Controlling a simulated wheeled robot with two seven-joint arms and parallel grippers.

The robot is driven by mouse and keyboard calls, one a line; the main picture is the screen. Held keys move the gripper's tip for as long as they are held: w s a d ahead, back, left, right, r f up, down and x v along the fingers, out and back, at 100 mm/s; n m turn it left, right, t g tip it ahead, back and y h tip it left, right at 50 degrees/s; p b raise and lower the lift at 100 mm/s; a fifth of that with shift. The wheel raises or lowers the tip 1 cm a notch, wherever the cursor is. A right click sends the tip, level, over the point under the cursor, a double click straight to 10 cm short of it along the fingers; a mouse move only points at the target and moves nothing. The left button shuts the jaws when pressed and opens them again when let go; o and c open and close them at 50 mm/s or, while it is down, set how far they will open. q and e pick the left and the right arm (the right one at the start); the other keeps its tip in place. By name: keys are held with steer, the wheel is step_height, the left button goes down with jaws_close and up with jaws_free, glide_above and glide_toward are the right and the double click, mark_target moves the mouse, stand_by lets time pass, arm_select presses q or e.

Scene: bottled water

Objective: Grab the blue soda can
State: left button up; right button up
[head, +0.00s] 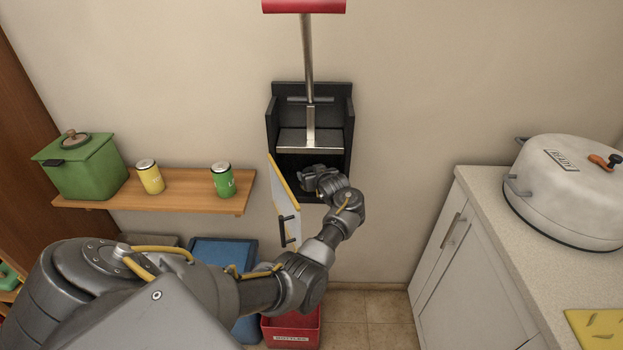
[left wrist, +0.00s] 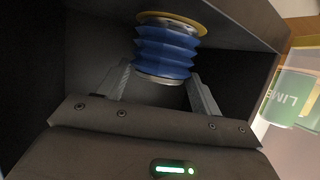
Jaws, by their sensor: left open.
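The blue can (left wrist: 166,50) shows in the left wrist view inside a dark compartment. Its side is folded in ridges, as if crushed, and it has a yellowish rim at one end. My left gripper (left wrist: 161,82) is open, with its fingertips on either side of the can's near end; I cannot tell whether they touch it. In the head view my left gripper (head: 314,177) reaches into the lower opening of the black wall-mounted crusher (head: 272,128), and the can is hidden there. My right gripper is not in view.
The crusher's door (head: 283,200) hangs open left of my arm. A wooden shelf (head: 200,203) holds a yellow can (head: 150,178), a green can (head: 223,181) and a green box (head: 82,168). A red bin (head: 292,331) stands below. A counter (head: 485,190) is at right.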

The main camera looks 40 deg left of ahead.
mark_target(310, 169)
arm_select(q)
steer(key=shift+x, duration=1.85)
steer(key=shift+d+f, duration=0.1)
steer(key=shift+f, duration=0.05)
steer(key=shift+c, duration=0.2)
steer(key=c, duration=0.7)
steer(key=shift+o, duration=0.2)
